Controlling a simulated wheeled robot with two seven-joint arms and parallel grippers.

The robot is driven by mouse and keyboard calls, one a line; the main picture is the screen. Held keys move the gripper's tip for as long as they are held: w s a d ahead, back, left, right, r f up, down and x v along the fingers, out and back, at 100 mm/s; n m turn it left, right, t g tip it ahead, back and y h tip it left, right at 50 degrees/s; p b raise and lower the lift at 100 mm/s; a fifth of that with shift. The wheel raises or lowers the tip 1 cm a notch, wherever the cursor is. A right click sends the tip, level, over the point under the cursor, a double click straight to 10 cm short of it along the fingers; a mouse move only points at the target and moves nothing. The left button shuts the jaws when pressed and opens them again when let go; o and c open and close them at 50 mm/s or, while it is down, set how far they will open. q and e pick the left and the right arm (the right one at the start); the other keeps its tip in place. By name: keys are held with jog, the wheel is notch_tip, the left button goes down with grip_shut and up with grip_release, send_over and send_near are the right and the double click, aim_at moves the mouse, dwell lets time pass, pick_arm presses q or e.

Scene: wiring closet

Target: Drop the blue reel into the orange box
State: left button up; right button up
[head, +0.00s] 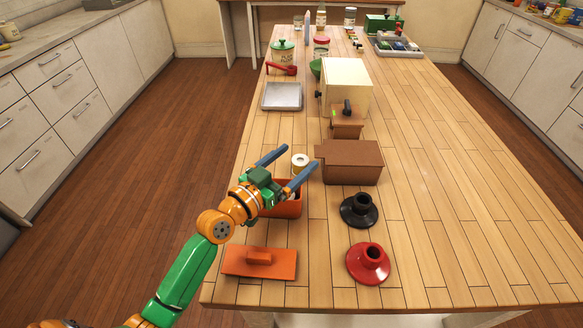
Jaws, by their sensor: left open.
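My left gripper (300,157) is open, its two blue-grey fingers pointing away from me above the table. The orange box (287,209) stands open on the table under the gripper, which hides much of it; its contents are mostly hidden. Its likely lid, a flat orange plate with a handle (260,263), lies apart in front of it. I see no reel that is clearly blue. A black reel-like piece (359,211) and a red one (368,263) stand on the table to the right. My right gripper is out of view.
A small white roll (300,162) shows between the fingers in the picture. A brown lidded box (351,162) stands right of the gripper. A cream box (346,84) and a grey tray (282,96) are farther back. The table's right side is clear.

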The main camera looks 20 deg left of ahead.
pick_arm(q)
jog(key=s+d+r+p, duration=0.3)
jog(key=s+r+p, duration=0.4)
jog(key=s+r, duration=0.3)
jog(key=s, duration=0.3)
jog(key=shift+s+d, duration=0.3)
jog(key=shift+d, duration=0.1)
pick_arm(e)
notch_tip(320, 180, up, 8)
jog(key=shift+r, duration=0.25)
